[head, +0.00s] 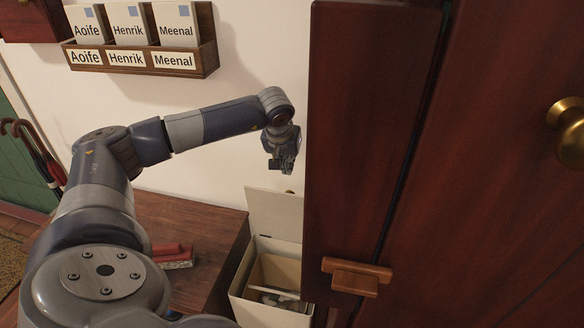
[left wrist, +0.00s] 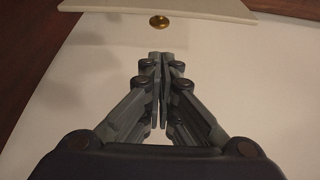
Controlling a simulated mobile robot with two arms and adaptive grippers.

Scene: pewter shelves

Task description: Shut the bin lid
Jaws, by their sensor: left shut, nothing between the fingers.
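The bin (head: 240,307) is a cream box standing low beside the dark red cabinet, open at the top. Its lid (head: 274,214) is raised, standing upright at the back near the wall. Some pale items show inside. My left gripper (head: 284,168) is shut and empty, above the lid's top edge and apart from it. In the left wrist view the closed fingertips (left wrist: 159,56) point toward a small brass knob (left wrist: 159,22) beside the pale lid edge (left wrist: 130,10). My right gripper is not in view.
A dark red cabinet door (head: 360,130) with a wooden handle (head: 357,277) stands close to the right of the bin and hides its right side. A wooden bench (head: 190,225) with a red object (head: 172,256) lies to the left. A name-labelled rack (head: 140,60) hangs on the wall.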

